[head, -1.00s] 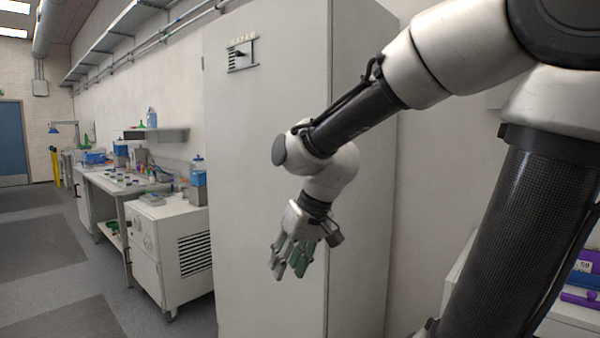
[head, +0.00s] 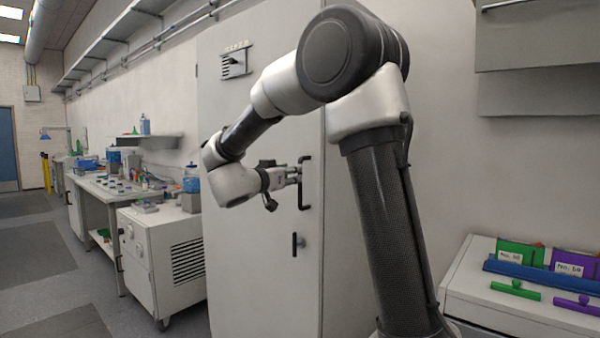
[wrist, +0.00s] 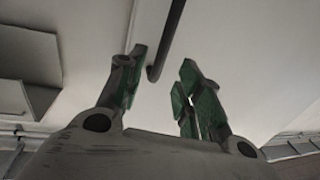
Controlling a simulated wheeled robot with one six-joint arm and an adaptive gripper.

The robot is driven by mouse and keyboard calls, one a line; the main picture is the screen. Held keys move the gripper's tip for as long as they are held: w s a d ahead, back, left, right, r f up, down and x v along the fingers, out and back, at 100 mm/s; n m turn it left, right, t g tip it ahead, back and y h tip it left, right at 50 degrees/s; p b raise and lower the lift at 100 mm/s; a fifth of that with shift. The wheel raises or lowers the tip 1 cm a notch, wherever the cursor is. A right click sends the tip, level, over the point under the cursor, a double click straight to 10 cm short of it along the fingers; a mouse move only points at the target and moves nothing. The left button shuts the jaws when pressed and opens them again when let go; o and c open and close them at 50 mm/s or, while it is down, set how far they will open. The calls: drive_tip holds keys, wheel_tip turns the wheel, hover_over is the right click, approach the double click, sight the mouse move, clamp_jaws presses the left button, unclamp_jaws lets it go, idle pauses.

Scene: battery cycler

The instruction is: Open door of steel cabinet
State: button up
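The steel cabinet (head: 262,240) is a tall, light grey cabinet in the middle of the head view, and its door looks closed. A black vertical bar handle (head: 304,190) is on the right side of the door front. My gripper (head: 295,175) points right, with its fingertips at the upper part of this handle. In the wrist view the green-padded fingers are spread, and the dark handle bar (wrist: 170,38) shows between and beyond the tips. I cannot tell whether a finger touches it. A smaller dark latch (head: 298,244) sits below the handle.
A white wheeled unit (head: 140,262) and a workbench (head: 112,188) with bottles stand to the left. A white cabinet (head: 500,300) with green and purple labelled items is at the right. Grey floor (head: 40,265) is open at the left.

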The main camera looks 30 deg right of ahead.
drive_tip(key=x, duration=0.6)
drive_tip(key=shift+w+d, duration=0.25)
drive_tip(key=shift+d, duration=0.05)
clamp_jaws()
